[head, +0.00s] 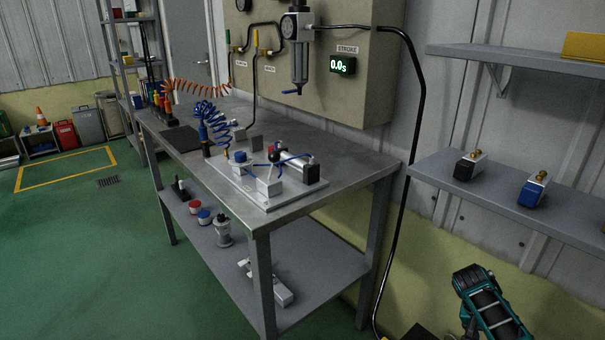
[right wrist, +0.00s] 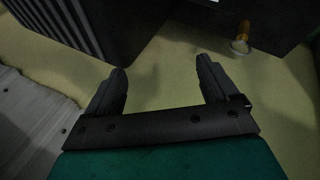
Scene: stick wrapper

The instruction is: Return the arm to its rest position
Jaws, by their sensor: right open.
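My right arm (head: 490,303), teal and black, shows at the bottom right of the head view, below the wall shelves and right of the workbench. Its gripper's fingers cannot be made out there. In the right wrist view my right gripper (right wrist: 162,82) has its two dark fingers spread wide apart. Nothing is between them, and they touch nothing that I can see. A plain yellowish surface lies beyond them. My left arm and left gripper are not in view.
The grey workbench (head: 345,160) carries a fixture plate (head: 225,187) with pneumatic parts. The lower wall shelf (head: 480,200), above my right arm, holds a black block (head: 466,169) and a blue block (head: 531,191). A black hose (head: 409,150) hangs between bench and shelf. Green floor at left is open.

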